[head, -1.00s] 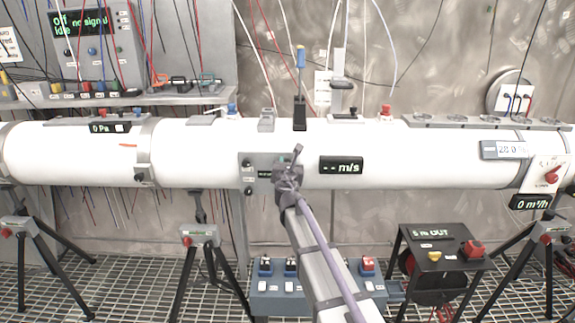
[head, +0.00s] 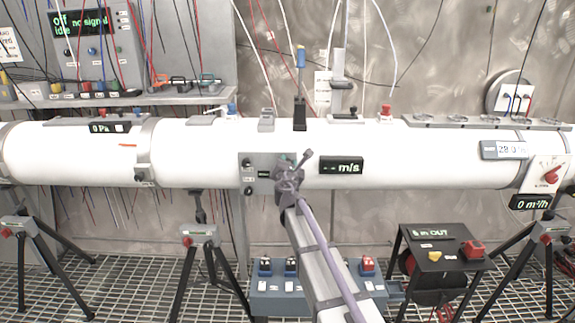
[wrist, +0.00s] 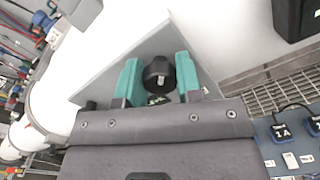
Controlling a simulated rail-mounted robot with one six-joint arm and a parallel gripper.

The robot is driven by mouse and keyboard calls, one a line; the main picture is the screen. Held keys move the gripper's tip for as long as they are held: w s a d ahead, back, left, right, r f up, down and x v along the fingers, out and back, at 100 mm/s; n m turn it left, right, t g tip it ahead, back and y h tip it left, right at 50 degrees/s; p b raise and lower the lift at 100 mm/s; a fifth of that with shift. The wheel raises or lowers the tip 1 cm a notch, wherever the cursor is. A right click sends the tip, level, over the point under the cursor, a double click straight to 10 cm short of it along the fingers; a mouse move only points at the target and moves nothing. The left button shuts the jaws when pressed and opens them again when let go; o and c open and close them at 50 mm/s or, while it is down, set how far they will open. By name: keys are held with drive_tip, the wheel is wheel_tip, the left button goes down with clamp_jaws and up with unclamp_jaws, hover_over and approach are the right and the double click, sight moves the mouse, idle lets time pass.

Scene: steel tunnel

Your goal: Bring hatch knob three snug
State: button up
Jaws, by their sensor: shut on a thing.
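The grey hatch plate (head: 258,158) sits on the front of the white pipe. Two black knobs show at its left side, an upper one (head: 247,162) and a lower one (head: 248,190). In the wrist view a round black knob (wrist: 155,68) with a lighter centre pin sits between the teal fingers of my gripper (wrist: 159,78), which is shut on it. In the head view my gripper (head: 286,162) is at the plate's right part, and my wrist hides the held knob. Its number and how tight it sits cannot be read.
A black m/s display (head: 341,166) is on the pipe just right of my wrist. A blue switch box (head: 262,282) stands below, and also shows in the wrist view (wrist: 290,140). Tripods and a black reel stand (head: 438,255) are on the grating. Cables hang behind the pipe.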

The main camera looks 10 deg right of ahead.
drive_tip(key=m, duration=0.4)
drive_tip(key=shift+m, duration=0.3)
drive_tip(key=m, duration=0.5)
idle(0.4)
drive_tip(key=o, duration=0.9)
drive_tip(key=shift+o, duration=0.2)
drive_tip(key=shift+s, duration=0.1)
drive_tip(key=v, duration=1)
drive_tip(key=shift+s, duration=0.3)
